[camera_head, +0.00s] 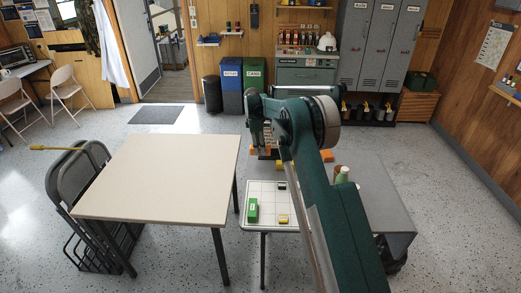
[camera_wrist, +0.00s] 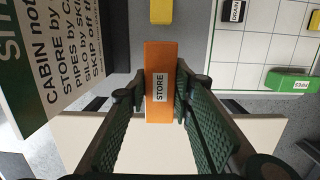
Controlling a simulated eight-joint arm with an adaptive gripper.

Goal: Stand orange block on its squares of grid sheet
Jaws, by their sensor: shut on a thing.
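My gripper (camera_wrist: 160,82) is shut on an orange block (camera_wrist: 160,55) labelled STORE, one finger along each long side. The grid sheet (camera_wrist: 263,47) is at the upper right of the wrist view, to the right of the held block and apart from it. It also shows in the head view (camera_head: 266,190), left of my arm. On it are a green block (camera_head: 253,210), a yellow block (camera_head: 284,219) and a small block labelled DRAIN (camera_wrist: 232,11). In the head view my arm partly hides the gripper and the sheet's right side.
A sign (camera_wrist: 60,55) listing places for CABIN, STORE, PIPES, SILO and SKIP stands left of the held block. Another yellow block (camera_wrist: 161,11) lies off the sheet, beyond the held block. A bare cream table (camera_head: 165,175) stands left of the sheet, with folded chairs beside it.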

